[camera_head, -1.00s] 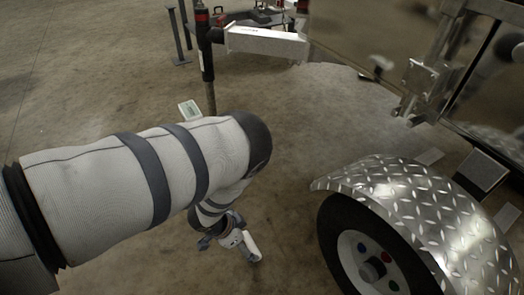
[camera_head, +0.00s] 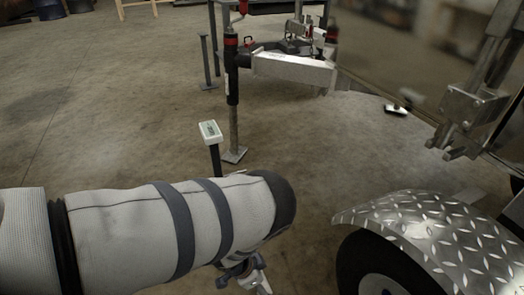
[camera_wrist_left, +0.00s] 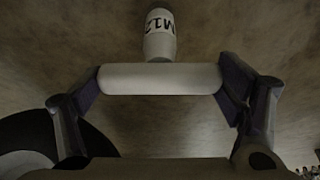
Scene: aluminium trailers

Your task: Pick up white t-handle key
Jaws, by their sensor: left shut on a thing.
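The white t-handle key (camera_wrist_left: 160,78) is in the left wrist view, its crossbar spanning the space between the two fingers. Its stem (camera_wrist_left: 160,42) points away from me and carries dark "M12" lettering. My left gripper (camera_wrist_left: 162,82) is shut on the crossbar, with a finger pad at each end. In the head view my left gripper (camera_head: 243,272) is at the bottom, partly hidden behind my left arm, with a bit of the white key (camera_head: 262,283) beside it. My right gripper is in neither view.
A trailer wheel with a diamond-plate fender (camera_head: 430,225) stands at the right. A post with a white-green box (camera_head: 210,131) rises beyond my arm. A jack post (camera_head: 232,90) and trailer coupling (camera_head: 292,68) are behind. Open concrete floor (camera_head: 100,110) lies at the left.

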